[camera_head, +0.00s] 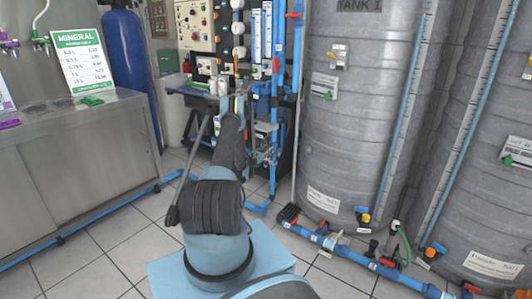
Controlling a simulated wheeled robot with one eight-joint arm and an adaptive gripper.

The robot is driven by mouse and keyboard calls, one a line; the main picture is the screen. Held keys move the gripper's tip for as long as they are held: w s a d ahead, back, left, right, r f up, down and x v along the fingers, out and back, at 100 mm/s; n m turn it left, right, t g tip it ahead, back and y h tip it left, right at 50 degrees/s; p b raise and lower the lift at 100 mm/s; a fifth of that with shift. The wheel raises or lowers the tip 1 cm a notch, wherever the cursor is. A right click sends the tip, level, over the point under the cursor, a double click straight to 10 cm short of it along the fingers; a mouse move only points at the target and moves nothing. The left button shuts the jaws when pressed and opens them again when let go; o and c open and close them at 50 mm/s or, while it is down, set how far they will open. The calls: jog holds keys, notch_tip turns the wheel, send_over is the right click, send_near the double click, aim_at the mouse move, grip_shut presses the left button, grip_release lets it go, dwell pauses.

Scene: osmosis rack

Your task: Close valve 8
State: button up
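My arm reaches away from me toward the osmosis rack (263,70). My gripper (238,105) is small at the far end of the arm, in front of the rack's pipes, and its fingers cannot be made out. I cannot tell whether it touches anything. Valve labels are too small to read, so I cannot tell which one is valve 8. Valves in view include a blue floor-pipe valve with a red part (323,230), a yellow-handled valve (366,217) low on the middle tank and an orange-handled valve (430,252) low on the right tank.
A large grey tank (350,110) stands right of the rack, with another grey tank (500,180) beyond it. A blue floor pipe (350,252) runs along their base. A steel counter (90,155) and a blue cylinder (128,60) stand left. Tiled floor (105,232) is clear between.

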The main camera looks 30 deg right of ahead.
jog(key=shift+w, duration=0.1)
jog(key=shift+a, duration=0.1)
grip_shut()
jog(key=shift+w, duration=0.1)
jog(key=shift+m, duration=0.3)
jog(key=shift+s+d+f+m, duration=0.15)
jog(key=shift+s+m, duration=0.15)
jog(key=shift+m, duration=1.05)
jog(key=shift+s+f+m, duration=0.1)
jog(key=shift+s+m, duration=0.15)
jog(key=shift+m, duration=1.15)
jog(key=shift+s+d+f+m, duration=0.15)
jog(key=shift+s+m, duration=0.15)
jog(key=shift+m, duration=1.05)
jog(key=shift+a, duration=0.1)
grip_release()
